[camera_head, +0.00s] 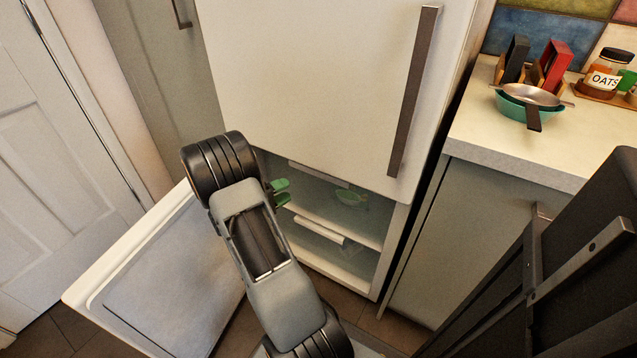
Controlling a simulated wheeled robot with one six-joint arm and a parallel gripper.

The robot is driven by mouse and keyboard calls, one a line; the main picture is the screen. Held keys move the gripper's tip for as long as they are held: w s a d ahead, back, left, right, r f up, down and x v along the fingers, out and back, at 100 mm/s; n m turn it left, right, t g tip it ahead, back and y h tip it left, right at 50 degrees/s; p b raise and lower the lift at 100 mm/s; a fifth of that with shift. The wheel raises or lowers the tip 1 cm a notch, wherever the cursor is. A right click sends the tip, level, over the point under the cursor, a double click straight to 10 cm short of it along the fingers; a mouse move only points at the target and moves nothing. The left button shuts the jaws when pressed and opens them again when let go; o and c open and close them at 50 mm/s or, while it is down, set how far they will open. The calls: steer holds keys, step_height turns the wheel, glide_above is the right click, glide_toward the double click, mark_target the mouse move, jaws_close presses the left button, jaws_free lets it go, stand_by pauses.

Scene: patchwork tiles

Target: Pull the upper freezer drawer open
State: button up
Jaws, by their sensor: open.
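The freezer compartment stands open below the closed white upper fridge door (310,80). Its white door (95,290) is swung out to the left. Inside, the upper freezer drawer (368,212) has a clear front and a pale handle strip (318,173) along its top. Something green shows through it. The drawer looks pushed in. The lower drawer's handle (320,230) is below. My gripper (281,192) has green fingertips, open and apart, at the left of the upper drawer's front. My arm hides the compartment's left part, and I cannot tell whether the fingertips touch anything.
A long dark handle (412,95) hangs on the upper fridge door. A counter (480,130) at right bears a teal bowl with a pan, and an oats jar (608,72). A black frame-like object (560,270) fills the lower right. A panelled door (50,150) is at left.

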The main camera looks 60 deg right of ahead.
mark_target(318, 176)
steer(key=b+x, duration=0.2)
steer(key=x, duration=1.1)
steer(key=shift+f, duration=0.1)
jaws_close()
